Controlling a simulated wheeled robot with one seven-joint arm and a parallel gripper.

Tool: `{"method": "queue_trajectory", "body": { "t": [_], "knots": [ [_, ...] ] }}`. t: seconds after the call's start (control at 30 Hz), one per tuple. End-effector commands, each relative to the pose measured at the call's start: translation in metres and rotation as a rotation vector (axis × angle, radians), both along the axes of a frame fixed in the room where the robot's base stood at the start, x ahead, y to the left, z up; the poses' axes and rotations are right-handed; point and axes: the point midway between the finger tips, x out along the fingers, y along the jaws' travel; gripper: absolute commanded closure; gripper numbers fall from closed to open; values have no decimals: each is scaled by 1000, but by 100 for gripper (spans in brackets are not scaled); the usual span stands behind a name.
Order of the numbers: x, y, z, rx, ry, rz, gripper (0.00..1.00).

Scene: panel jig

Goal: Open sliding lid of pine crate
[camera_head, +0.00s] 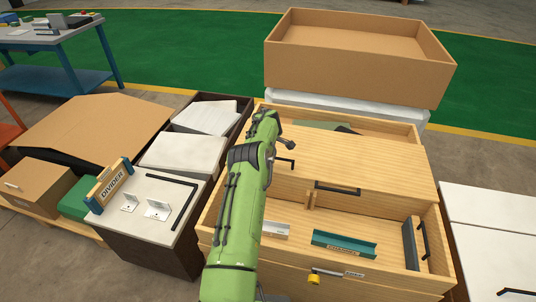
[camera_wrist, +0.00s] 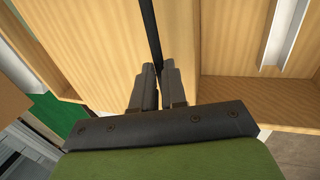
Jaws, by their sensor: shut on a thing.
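The pine crate (camera_head: 428,284) is a large light wood box with open room at its front. Its sliding lid (camera_head: 375,165) is a flat pine panel across the middle, with a gap behind it and the front part uncovered. In the wrist view my gripper (camera_wrist: 158,73) is shut on a thin black bar (camera_wrist: 149,30), apparently a handle, against pine.
In the crate's front lie a teal tray (camera_head: 344,244), a white channel (camera_head: 275,229) and a dark upright piece with a handle (camera_head: 411,243). A small yellow padlock (camera_head: 314,277) hangs in front. A cardboard tray (camera_head: 360,45) stands behind; a white-topped box (camera_head: 490,228) stands right.

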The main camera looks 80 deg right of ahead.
Motion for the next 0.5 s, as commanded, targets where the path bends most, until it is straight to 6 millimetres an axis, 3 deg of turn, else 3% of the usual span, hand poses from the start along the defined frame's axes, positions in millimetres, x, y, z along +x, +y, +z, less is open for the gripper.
{"method": "queue_trajectory", "body": {
  "t": [0.17,0.2,0.37,0.5],
  "knots": [
    [1,0,0,-2,-2,0,100],
    [1,0,0,-2,-2,0,87],
    [1,0,0,-2,-2,1,62],
    [1,0,0,-1,-1,0,62]
  ]
}}
